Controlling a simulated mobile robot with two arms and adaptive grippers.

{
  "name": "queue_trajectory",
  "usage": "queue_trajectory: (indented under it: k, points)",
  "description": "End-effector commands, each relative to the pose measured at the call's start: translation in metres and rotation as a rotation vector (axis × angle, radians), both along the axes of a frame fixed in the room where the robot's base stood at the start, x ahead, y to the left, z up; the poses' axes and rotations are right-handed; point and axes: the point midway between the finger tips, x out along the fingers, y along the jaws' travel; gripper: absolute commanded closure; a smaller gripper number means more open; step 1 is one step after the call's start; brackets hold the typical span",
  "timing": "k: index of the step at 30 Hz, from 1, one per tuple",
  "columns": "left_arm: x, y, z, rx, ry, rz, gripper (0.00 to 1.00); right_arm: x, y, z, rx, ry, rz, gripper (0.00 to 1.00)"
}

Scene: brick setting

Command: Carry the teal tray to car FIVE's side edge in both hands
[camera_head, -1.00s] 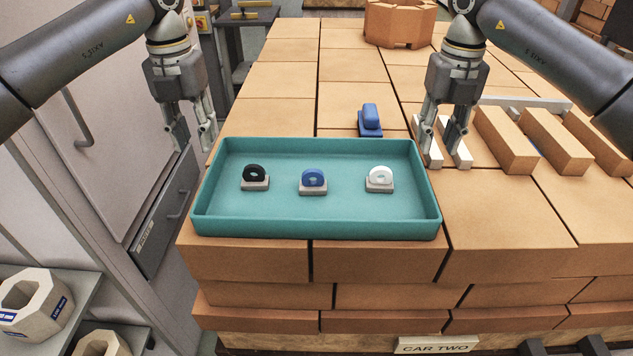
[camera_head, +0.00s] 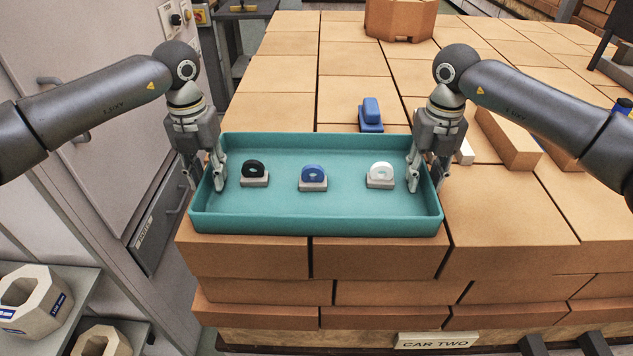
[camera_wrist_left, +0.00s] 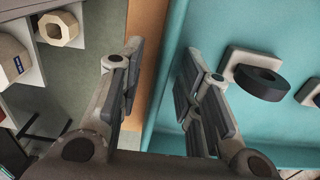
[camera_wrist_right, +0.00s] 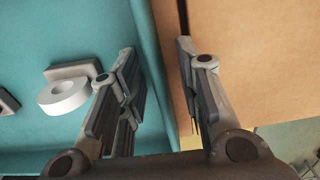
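The teal tray (camera_head: 320,224) lies flat on the brick stack above the sign CAR TWO (camera_head: 437,340). In it stand a black ring (camera_head: 253,168), a blue ring (camera_head: 313,174) and a white ring (camera_head: 380,171), each on a small grey base. My left gripper (camera_head: 206,184) is open at the tray's left wall, one finger inside and one outside; the wall also shows between its fingers in the left wrist view (camera_wrist_left: 160,70). My right gripper (camera_head: 427,184) is open around the right wall (camera_wrist_right: 160,70) in the same way. No car FIVE sign is in view.
A blue block-like item (camera_head: 370,115) stands on the bricks just behind the tray. A brick octagonal ring (camera_head: 399,18) is further back. Loose bricks (camera_head: 508,140) lie at the right. A shelf with octagonal blocks (camera_head: 30,300) is at the lower left.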

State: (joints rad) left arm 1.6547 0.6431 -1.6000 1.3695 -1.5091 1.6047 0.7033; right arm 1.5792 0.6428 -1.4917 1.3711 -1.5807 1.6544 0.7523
Motion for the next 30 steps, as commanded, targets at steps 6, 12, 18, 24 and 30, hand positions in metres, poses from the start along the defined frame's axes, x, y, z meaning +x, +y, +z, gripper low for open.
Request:
queue_trajectory:
  k: [6, 12, 18, 24, 30]
  points:
    - [0.0000, 0.0002, -0.0008, 0.000, 0.000, 0.000, 0.68, 0.0000, -0.0002, -0.0009, 0.000, 0.000, 0.000, 0.68]
    - [0.0000, 0.0002, -0.0006, 0.000, 0.000, 0.000, 0.86, 0.0000, -0.0003, -0.0008, 0.000, 0.000, 0.000, 0.86]
    - [0.0000, 0.0003, -0.0004, 0.000, 0.000, 0.000, 1.00, 0.0000, -0.0003, -0.0006, 0.000, 0.000, -0.001, 1.00]
    - [0.0001, 0.0004, -0.0003, 0.001, 0.000, 0.001, 1.00, 0.0001, -0.0004, -0.0005, -0.001, 0.000, -0.001, 1.00]
    - [0.0004, 0.0004, 0.0010, 0.000, -0.002, 0.001, 1.00, 0.0004, -0.0004, 0.0008, 0.000, -0.002, -0.001, 1.00]
